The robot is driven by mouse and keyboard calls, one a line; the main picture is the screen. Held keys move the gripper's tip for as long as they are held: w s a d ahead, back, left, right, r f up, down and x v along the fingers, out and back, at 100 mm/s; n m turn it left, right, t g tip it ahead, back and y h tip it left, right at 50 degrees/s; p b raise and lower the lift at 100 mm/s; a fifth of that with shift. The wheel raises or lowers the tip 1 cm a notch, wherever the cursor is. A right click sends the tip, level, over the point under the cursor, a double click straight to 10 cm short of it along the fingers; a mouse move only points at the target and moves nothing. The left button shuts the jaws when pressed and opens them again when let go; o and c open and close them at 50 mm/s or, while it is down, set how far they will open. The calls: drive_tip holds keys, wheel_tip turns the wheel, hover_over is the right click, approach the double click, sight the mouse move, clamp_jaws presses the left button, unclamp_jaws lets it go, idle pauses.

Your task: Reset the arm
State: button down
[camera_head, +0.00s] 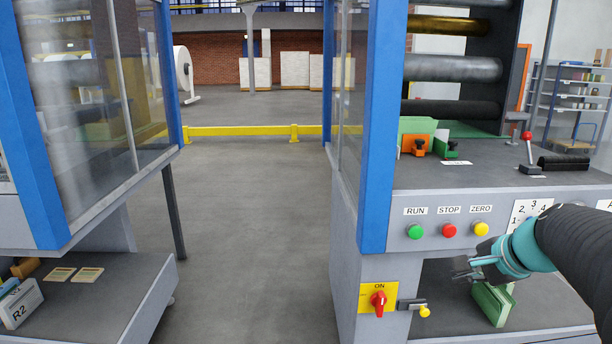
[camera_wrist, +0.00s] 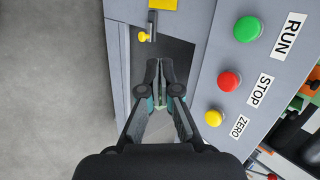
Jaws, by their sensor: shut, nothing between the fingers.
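My gripper (camera_head: 463,268) is in front of the right machine, at the height of its open lower compartment. In the wrist view my gripper (camera_wrist: 160,62) has its fingertips together, with nothing held between them. My arm comes in from the right edge in the head view. A green block-like object (camera_head: 493,303) with a pale edge stands in the compartment just behind and below the gripper; I cannot tell its exact distance.
The machine's panel has green RUN (camera_head: 415,231), red STOP (camera_head: 449,230) and yellow ZERO (camera_head: 481,229) buttons. A red rotary switch (camera_head: 378,299) and a yellow-tipped latch (camera_head: 424,311) are left of the gripper. The grey aisle floor (camera_head: 250,220) is clear.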

drive_tip(key=s+a+f+n+g+h+p, duration=0.2)
drive_tip(key=s+a+n, duration=1.2)
drive_tip(key=s, duration=0.4)
drive_tip(key=shift+f+n+p, duration=0.15)
drive_tip(key=shift+n+p, duration=0.2)
drive_tip(key=shift+n, duration=0.35)
drive_tip(key=shift+a, duration=0.1)
idle(0.4)
